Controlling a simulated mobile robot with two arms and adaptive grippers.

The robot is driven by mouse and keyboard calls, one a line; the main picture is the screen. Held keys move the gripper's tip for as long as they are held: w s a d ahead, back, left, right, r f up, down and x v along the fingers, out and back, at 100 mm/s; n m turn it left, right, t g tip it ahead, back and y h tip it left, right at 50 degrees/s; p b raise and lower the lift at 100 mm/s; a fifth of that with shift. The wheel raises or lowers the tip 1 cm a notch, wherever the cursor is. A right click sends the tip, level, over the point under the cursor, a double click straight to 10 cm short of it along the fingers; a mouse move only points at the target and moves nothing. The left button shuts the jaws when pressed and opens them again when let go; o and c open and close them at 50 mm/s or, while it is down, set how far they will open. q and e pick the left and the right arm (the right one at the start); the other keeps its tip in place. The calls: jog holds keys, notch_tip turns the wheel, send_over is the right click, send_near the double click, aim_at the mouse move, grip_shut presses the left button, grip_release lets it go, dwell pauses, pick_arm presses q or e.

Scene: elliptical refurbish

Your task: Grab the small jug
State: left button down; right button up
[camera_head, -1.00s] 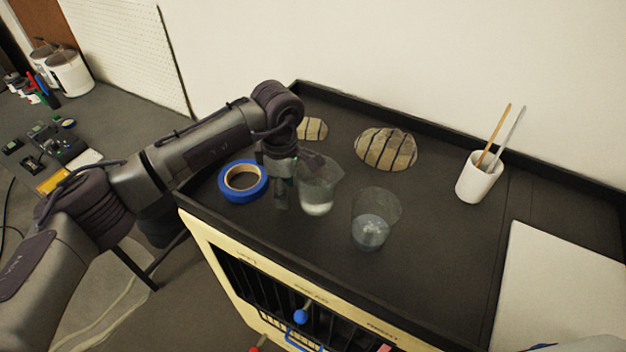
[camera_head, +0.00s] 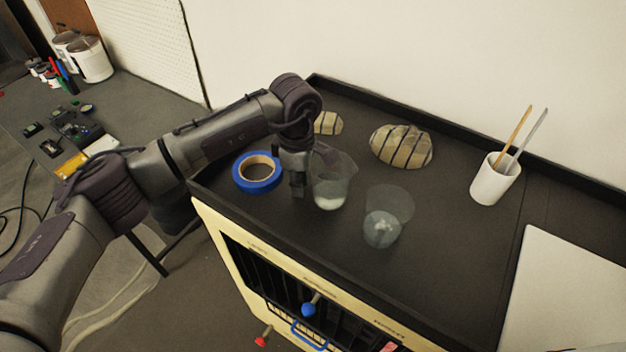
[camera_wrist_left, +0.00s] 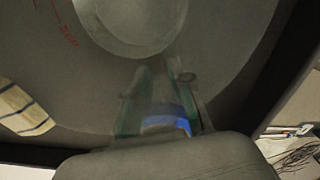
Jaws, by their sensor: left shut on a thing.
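The small jug (camera_head: 331,188) is clear, with some pale contents low inside. It stands upright near the middle left of the dark cart top. My left gripper (camera_head: 299,186) is at the jug's left side, pointing down and shut on it. The jug's handle is hidden or too faint to make out. In the left wrist view the gripper's fingers (camera_wrist_left: 160,95) are close together, with the jug's clear wall (camera_wrist_left: 220,50) and a red marking beyond them. My right gripper is out of view.
A blue tape roll (camera_head: 257,173) lies just left of the gripper. A clear cup (camera_head: 387,216) stands close to the jug's right. Two striped stones (camera_head: 401,147) lie behind. A white cup with sticks (camera_head: 495,180) stands at right. A raised black rim (camera_head: 420,118) edges the top.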

pick_arm(q)
jog(key=shift+r, duration=0.15)
jog(key=shift+r+b, duration=0.55)
jog(key=shift+r, duration=0.1)
notch_tip(320, 180, up, 2)
jog(key=shift+d+r+b, duration=0.15)
jog(key=shift+r+b, duration=0.1)
jog(key=shift+b, duration=0.55)
jog(key=b, duration=0.4)
send_near(345, 163)
notch_tip(345, 163, down, 5)
jog(key=shift+f, duration=0.1)
jog(key=shift+d+r, duration=0.35)
jog(key=shift+d, duration=0.2)
jog(key=shift+d+r, duration=0.3)
jog(key=shift+d, duration=0.2)
jog(key=shift+r, duration=0.1)
